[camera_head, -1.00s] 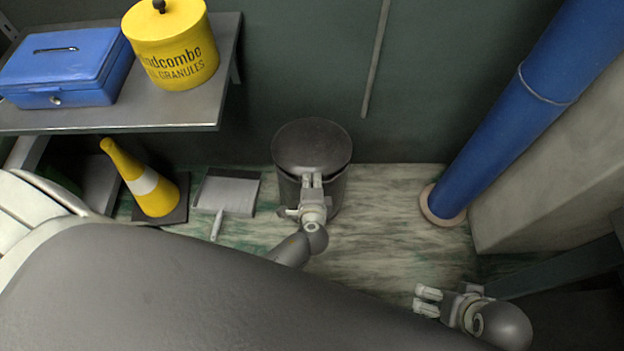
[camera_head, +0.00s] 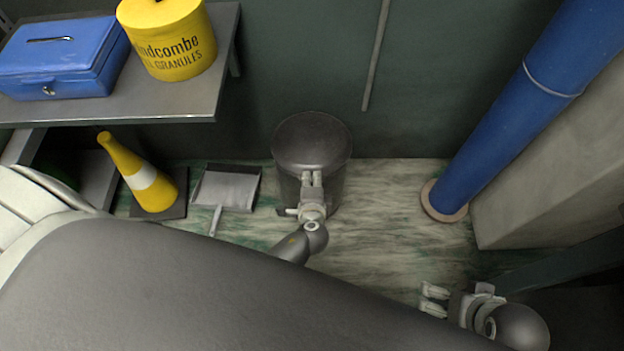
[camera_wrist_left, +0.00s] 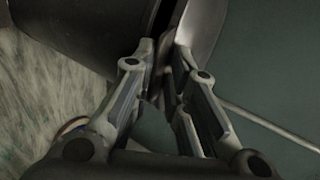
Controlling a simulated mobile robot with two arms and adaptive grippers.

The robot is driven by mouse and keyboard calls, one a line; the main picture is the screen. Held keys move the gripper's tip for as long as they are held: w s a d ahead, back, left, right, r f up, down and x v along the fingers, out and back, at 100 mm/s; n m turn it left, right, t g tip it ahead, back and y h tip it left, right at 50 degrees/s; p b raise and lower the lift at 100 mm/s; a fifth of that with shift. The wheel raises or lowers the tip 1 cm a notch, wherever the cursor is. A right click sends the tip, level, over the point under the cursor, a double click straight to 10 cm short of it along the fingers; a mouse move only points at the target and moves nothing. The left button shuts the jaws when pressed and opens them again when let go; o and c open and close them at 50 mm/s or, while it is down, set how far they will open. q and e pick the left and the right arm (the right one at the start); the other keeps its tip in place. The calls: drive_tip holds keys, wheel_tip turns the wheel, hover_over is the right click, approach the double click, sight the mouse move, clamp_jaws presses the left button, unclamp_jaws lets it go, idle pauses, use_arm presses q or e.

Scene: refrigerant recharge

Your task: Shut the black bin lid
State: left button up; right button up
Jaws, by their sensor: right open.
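The black bin (camera_head: 335,190) stands upright on the floor against the back wall. Its domed lid (camera_head: 312,140) lies over its top; from above I cannot tell whether it is fully down. In the left wrist view, a narrow dark slit shows between the bin body (camera_wrist_left: 95,35) and the lid's rim (camera_wrist_left: 205,25). My left gripper (camera_head: 312,178) is at the front of the bin, fingertips by the lid's front edge. Its fingers (camera_wrist_left: 162,60) are close together at that slit; contact is unclear. My right gripper (camera_head: 428,299) is open and empty, low on the right, away from the bin.
A dustpan (camera_head: 230,188) and a yellow cone (camera_head: 150,185) stand left of the bin. A shelf (camera_head: 170,108) above them holds a blue box (camera_head: 60,65) and a yellow tub (camera_head: 175,50). A blue pipe (camera_head: 500,130) rises on the right. Floor right of the bin is clear.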

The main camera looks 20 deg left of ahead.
use_arm(q)
drive_tip(key=shift+o, duration=0.5)
drive_tip(key=shift+w+r, duration=0.1)
drive_tip(key=shift+s+d+r, duration=0.15)
drive_tip(key=shift+s+r, duration=0.05)
drive_tip(key=shift+s, duration=0.2)
drive_tip(key=v, duration=1.1)
